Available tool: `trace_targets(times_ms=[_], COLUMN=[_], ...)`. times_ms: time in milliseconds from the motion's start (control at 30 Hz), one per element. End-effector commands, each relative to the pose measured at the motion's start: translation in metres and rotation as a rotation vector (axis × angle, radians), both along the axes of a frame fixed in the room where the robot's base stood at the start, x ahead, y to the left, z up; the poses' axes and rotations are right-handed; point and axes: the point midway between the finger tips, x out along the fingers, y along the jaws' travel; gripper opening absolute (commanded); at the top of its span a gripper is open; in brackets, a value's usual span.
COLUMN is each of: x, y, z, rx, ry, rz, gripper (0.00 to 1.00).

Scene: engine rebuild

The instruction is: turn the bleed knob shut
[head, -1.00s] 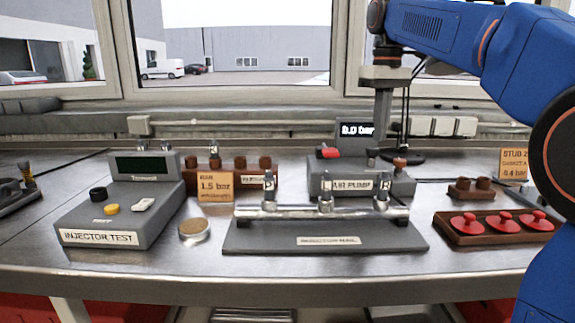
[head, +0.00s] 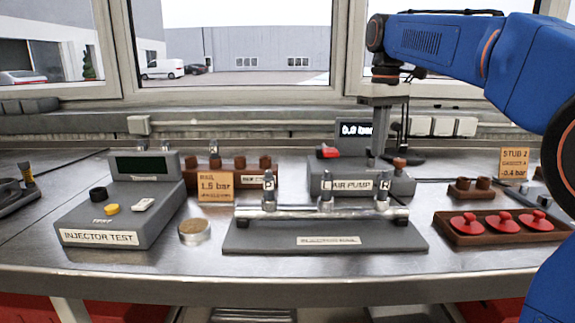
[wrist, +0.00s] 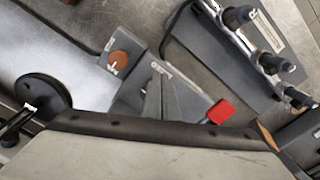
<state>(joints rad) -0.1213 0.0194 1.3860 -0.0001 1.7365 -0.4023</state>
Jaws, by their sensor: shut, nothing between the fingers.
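The bleed knob appears to be the small orange-brown knob (head: 399,162) at the right end of the grey air pump (head: 345,185). In the wrist view the knob (wrist: 119,59) is round with a pale mark and sits on a grey block. My gripper (head: 372,158) is low over the pump, left of the knob. In the wrist view its fingers (wrist: 159,82) are together and empty, apart from the knob. The pump's red lever (head: 328,152) is at its left end, and the lever also shows in the wrist view (wrist: 221,111). The pump's display (head: 356,129) is too blurred to read surely.
The injector rail (head: 325,240) stands in front of the pump. The injector test box (head: 120,210) is at left. A brown tray (head: 470,238) with red lidded parts is at right. A black round thing (wrist: 43,92) lies near the knob. Bare bench shows between them.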

Motion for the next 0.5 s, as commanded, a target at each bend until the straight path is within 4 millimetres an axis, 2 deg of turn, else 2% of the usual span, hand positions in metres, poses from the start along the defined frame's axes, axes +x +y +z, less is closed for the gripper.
trace_targets(times_ms=[500], x=[0.0014], y=[-0.0031], z=[0.0001], rx=[0.000], ry=[-0.001], rz=[0.000], gripper=[0.00])
